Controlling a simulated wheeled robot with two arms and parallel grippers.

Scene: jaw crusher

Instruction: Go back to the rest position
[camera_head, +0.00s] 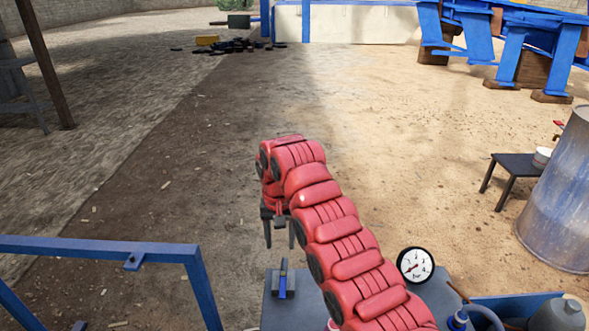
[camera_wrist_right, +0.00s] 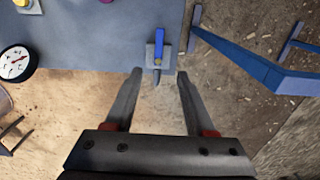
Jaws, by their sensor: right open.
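My right arm, in a red padded cover, reaches up from the bottom right in the head view and bends down at its end. My right gripper (camera_head: 279,240) points down beyond the far edge of a grey table. In the right wrist view its two fingers (camera_wrist_right: 158,75) are apart with nothing between them. A small blue-handled lever on a plate (camera_wrist_right: 157,50) lies ahead of the fingertips on the table; it also shows in the head view (camera_head: 283,281). I cannot tell whether the fingers touch it. My left gripper is not in view.
The grey table (camera_wrist_right: 95,35) carries a round gauge (camera_head: 415,264). A blue rail (camera_head: 95,248) stands at the left. A metal drum (camera_head: 560,195) and a small dark table (camera_head: 515,164) stand at the right. Open ground lies ahead.

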